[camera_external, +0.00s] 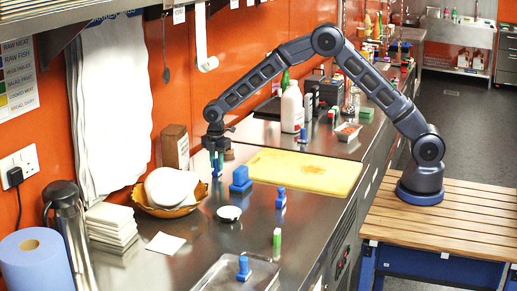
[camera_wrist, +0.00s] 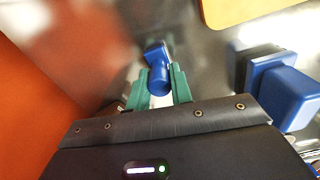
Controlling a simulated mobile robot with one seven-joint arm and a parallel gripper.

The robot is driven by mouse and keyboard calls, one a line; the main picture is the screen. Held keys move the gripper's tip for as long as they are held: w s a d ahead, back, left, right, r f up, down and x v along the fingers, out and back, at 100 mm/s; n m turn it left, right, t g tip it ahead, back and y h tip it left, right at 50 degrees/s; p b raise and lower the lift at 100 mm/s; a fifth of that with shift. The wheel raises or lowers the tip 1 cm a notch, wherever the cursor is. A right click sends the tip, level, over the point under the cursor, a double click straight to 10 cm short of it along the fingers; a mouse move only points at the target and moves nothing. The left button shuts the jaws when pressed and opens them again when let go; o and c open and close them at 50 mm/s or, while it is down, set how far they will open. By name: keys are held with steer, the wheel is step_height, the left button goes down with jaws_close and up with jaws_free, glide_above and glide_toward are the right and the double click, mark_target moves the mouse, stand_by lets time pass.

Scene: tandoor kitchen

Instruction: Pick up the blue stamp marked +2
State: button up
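My gripper (camera_external: 217,164) has green fingers and hangs low over the back of the steel counter, right of the bowl. In the wrist view its fingertips (camera_wrist: 161,76) stand apart on either side of the round handle of a small blue stamp (camera_wrist: 155,54). Little or no gap shows beside the handle, so I cannot tell if the fingers press on it. A larger blue stamp (camera_external: 240,180) stands just to the right; it also shows in the wrist view (camera_wrist: 284,92). Another blue stamp (camera_external: 281,198) stands further right. No +2 marking is legible on any stamp.
A yellow board (camera_external: 330,178) lies to the right. A bowl (camera_external: 172,209) with round white pieces and a brown box (camera_external: 175,147) stand to the left. A green stamp (camera_external: 277,241), a round white lid (camera_external: 229,213) and a metal tray (camera_external: 212,280) with a blue stamp are nearer.

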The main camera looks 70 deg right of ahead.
jaws_close()
steer(key=shift+r, duration=0.1)
